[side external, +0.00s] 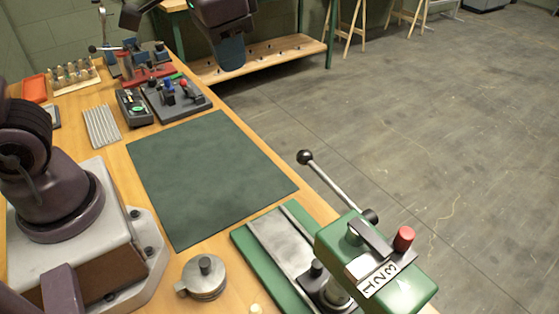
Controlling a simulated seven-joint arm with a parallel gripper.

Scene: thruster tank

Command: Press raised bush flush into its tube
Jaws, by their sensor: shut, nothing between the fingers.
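A round metal piece (204,282) with a dark stub (205,264) standing up from its centre sits on the bench at the front. A green lever press (335,240) stands at the front right, with a black-knobbed lever (333,180) and a red knob (404,238). A dark cylinder (317,268) stands on the press's metal bed, partly hidden by the press head. I cannot tell which part is the raised bush or its tube. Parts of my arm show at the top edge and left; my fingertips cannot be made out.
The dark green mat (210,175) is bare. Behind it are a ribbed metal plate (102,126), a grey tray with coloured parts (178,98), a rack of pegs (75,74) and a red tray (34,88). Open floor lies to the right.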

